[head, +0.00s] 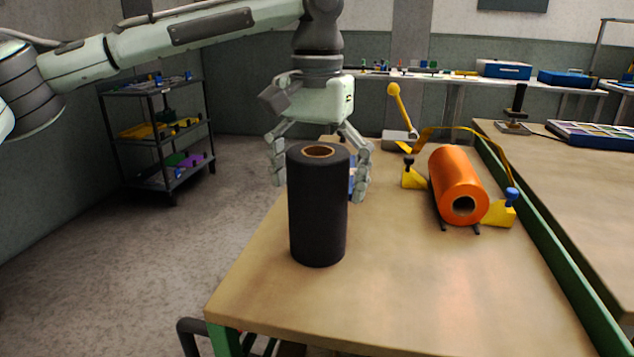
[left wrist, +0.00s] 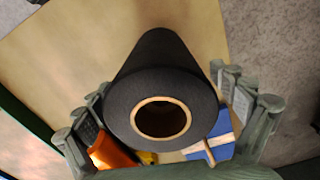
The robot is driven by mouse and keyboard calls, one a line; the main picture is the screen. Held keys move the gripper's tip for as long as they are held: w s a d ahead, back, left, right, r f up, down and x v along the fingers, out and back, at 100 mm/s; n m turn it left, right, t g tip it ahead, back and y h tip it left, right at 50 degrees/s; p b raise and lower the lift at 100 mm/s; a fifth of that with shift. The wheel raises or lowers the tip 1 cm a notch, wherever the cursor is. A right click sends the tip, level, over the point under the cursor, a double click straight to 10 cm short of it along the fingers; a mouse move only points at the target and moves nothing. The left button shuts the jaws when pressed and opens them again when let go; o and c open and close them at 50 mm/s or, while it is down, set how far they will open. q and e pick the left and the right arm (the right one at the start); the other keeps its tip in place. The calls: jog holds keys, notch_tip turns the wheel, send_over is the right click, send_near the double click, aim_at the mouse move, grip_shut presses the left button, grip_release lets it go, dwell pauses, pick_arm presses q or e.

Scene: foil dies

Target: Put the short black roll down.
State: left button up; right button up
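The short black roll (head: 318,215) is upright at the near left part of the wooden table (head: 430,300), and its base appears to rest on the top. My left gripper (head: 320,185) is above and behind it, pointing down, with fingers spread on either side of the roll's upper part. In the left wrist view the black roll (left wrist: 160,80) shows its pale core ring towards me, between the fingers. Gaps show between the roll and the fingers, so the gripper looks open. My right gripper is out of view.
An orange roll (head: 457,182) lies on a stand with yellow brackets at the right of the table. A yellow-knobbed lever (head: 398,105) stands behind it. A blue and white object (left wrist: 218,135) lies behind the black roll. The table's near right is clear.

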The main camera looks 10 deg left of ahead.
aim_at(317, 152)
pick_arm(q)
jog(key=shift+r, duration=0.1)
notch_tip(317, 152, up, 12)
jog(key=shift+r, duration=0.1)
dwell(0.5)
notch_tip(317, 152, down, 12)
jog(key=shift+f, duration=0.15)
jog(key=shift+r, duration=1.75)
